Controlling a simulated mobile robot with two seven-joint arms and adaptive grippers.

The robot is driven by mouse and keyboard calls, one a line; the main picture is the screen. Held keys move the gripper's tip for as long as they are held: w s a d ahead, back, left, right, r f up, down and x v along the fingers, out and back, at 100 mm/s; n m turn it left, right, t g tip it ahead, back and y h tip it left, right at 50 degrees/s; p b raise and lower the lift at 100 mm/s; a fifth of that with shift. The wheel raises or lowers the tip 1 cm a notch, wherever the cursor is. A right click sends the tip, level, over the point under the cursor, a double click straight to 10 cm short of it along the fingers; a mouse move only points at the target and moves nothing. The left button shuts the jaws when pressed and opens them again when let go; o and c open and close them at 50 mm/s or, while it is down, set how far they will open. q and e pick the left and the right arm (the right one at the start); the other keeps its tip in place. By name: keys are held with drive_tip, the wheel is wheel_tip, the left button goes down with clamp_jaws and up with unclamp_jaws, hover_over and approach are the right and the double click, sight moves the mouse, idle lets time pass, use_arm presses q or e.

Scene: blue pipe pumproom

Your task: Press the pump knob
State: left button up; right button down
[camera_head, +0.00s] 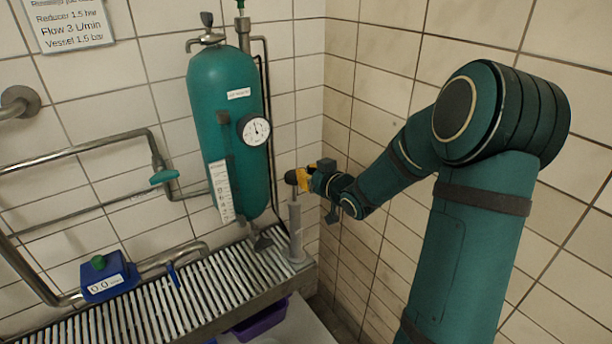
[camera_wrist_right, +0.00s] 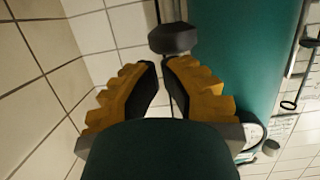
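The pump is a grey upright cylinder (camera_head: 295,232) at the right end of the slatted rack. A thin rod rises from it to a dark knob (camera_head: 291,177). My right gripper (camera_head: 301,179), with yellow fingers, is at knob height, just to the right of the knob. In the right wrist view the dark knob (camera_wrist_right: 175,39) lies just beyond the fingertips (camera_wrist_right: 161,66). The fingertips are almost together with nothing between them. I cannot tell whether they touch the knob. My left gripper is not in view.
A green tank (camera_head: 232,140) with a gauge (camera_head: 254,130) stands left of the pump. The slatted rack (camera_head: 190,300) runs below, with a blue box (camera_head: 108,284) on its left. Pipes (camera_head: 85,152) line the wall. The tiled wall (camera_head: 375,110) is close behind my right arm.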

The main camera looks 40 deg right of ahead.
drive_tip(key=v, duration=0.6)
drive_tip(key=shift+s+a, duration=0.2)
drive_tip(key=shift+a, duration=0.05)
idle(1.6)
drive_tip(key=w+a+f+m+g+y, duration=0.1)
drive_tip(key=a+f+g+y, duration=0.15)
drive_tip(key=a+f, duration=0.65)
drive_tip(key=w+a+f+g+y, duration=0.1)
drive_tip(key=a+f+g, duration=0.3)
drive_tip(key=a+f, duration=0.5)
drive_tip(key=s+a+f+g+y, duration=0.2)
drive_tip(key=s+a+f+g, duration=0.5)
drive_tip(key=s+a+f, duration=0.6)
drive_tip(key=a+f, duration=0.1)
drive_tip(key=a, duration=0.2)
drive_tip(key=shift+a+f, duration=0.15)
drive_tip(key=shift+a, duration=0.1)
drive_tip(key=shift+s, duration=0.15)
